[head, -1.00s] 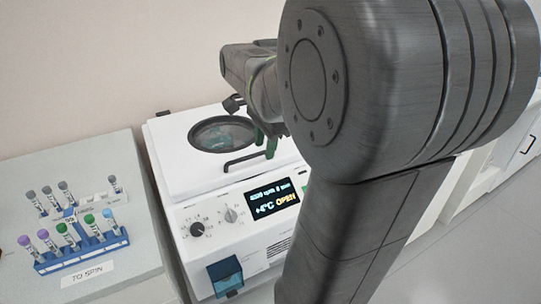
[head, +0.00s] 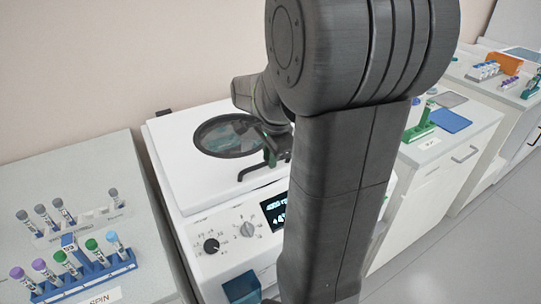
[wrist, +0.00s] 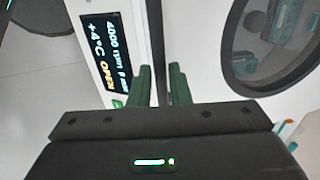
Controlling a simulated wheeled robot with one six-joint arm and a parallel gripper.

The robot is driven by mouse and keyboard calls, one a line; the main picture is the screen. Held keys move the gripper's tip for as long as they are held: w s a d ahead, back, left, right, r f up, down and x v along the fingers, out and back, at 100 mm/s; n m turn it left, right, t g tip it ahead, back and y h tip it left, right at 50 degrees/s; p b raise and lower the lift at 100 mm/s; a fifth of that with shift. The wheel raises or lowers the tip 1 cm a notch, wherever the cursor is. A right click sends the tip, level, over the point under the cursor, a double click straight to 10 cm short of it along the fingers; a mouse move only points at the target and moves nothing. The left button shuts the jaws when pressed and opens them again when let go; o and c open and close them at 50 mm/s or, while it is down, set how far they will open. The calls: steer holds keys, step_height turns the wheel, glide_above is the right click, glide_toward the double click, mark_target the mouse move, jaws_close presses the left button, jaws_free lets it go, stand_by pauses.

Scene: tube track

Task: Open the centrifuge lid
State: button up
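The centrifuge is a white box with a flat lid (head: 195,175) that lies closed and has a dark round window (head: 228,136). A black bar handle (head: 250,172) sits at the lid's front edge. My gripper (wrist: 160,82) is at the handle, with one green finger on each side of the dark bar in the wrist view. The fingers look apart, with narrow gaps beside the bar; firm contact cannot be made out. In the head view my arm hides part of the gripper and the lid's right side. The display (wrist: 105,55) reads +4°C OPEN.
A blue tube rack (head: 88,277) and a pale rack (head: 85,222) with several tubes stand on the left bench. A blue box (head: 241,287) is on the centrifuge's front. Another bench (head: 450,150) with a green rack stands to the right.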

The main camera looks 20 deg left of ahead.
jaws_close()
steer(key=shift+r+p, duration=0.55)
steer(key=w+a+r+p, duration=0.3)
steer(key=r+p, duration=0.1)
steer(key=r, duration=0.4)
steer(key=w+a+r+p, duration=0.3)
steer(key=r+p, duration=0.1)
steer(key=r, duration=0.5)
steer(key=w+a+r+h+p, duration=0.1)
steer(key=a+r+p, duration=0.3)
steer(key=r, duration=0.5)
steer(key=shift+w+r+g+p, duration=0.15)
steer(key=shift+w+g+p, duration=0.25)
steer(key=shift+w, duration=0.5)
steer(key=shift+a, duration=0.1)
